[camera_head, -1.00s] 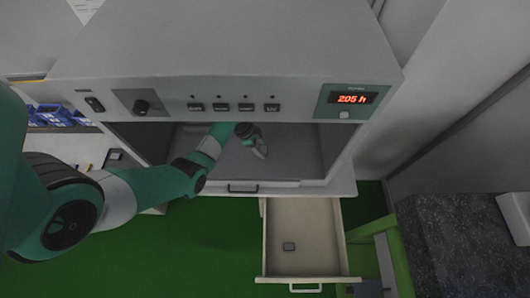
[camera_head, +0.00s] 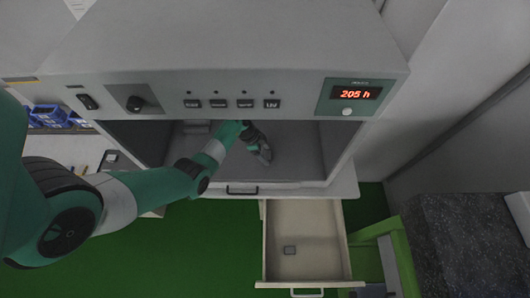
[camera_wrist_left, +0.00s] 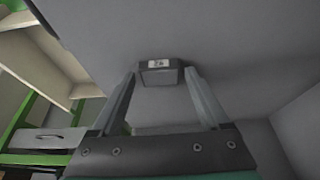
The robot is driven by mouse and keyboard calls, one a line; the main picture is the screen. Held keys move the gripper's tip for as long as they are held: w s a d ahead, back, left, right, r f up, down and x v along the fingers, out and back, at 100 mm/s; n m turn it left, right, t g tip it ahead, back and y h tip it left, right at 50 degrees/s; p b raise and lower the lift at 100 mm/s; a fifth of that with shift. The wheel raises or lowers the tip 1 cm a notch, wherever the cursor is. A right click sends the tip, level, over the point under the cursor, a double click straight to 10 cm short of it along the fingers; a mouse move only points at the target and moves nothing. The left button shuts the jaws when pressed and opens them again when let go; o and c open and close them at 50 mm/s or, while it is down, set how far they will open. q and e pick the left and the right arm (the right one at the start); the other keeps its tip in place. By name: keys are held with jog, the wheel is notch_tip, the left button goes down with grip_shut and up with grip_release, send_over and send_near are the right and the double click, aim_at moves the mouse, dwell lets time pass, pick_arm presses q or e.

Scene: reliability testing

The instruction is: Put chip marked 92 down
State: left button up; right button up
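My left gripper (camera_head: 264,156) is inside the open chamber (camera_head: 305,160) under the control panel, low over its grey floor. In the left wrist view, a small dark chip (camera_wrist_left: 160,76) with a pale label sits squarely between the tips of my left gripper (camera_wrist_left: 161,74). The fingers stand apart by about the chip's width, one at each side of it. The label's marking is too small to read surely. Whether the chip's underside touches the chamber floor cannot be told. My right gripper is not in view.
A lit display (camera_head: 354,94) reads 205 h. Blue bins (camera_head: 48,113) stand at the left. A green frame (camera_head: 400,262) stands right of the drawer. The chamber floor right of my gripper is clear.

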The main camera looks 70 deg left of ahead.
pick_arm(q)
jog(key=shift+o, duration=0.6)
jog(key=shift+r, duration=0.3)
jog(key=p+v, duration=0.3)
jog(key=v, duration=0.2)
jog(key=shift+r+p, duration=0.35)
jog(key=shift+r, duration=0.05)
jog(key=s+a, duration=0.1)
jog(key=s, duration=0.2)
jog(key=s+a, duration=0.2)
jog(key=s, duration=0.2)
jog(key=s+a+f, duration=0.1)
jog(key=s, duration=0.3)
jog(key=shift+a+p, duration=0.15)
jog(key=shift+p, duration=0.2)
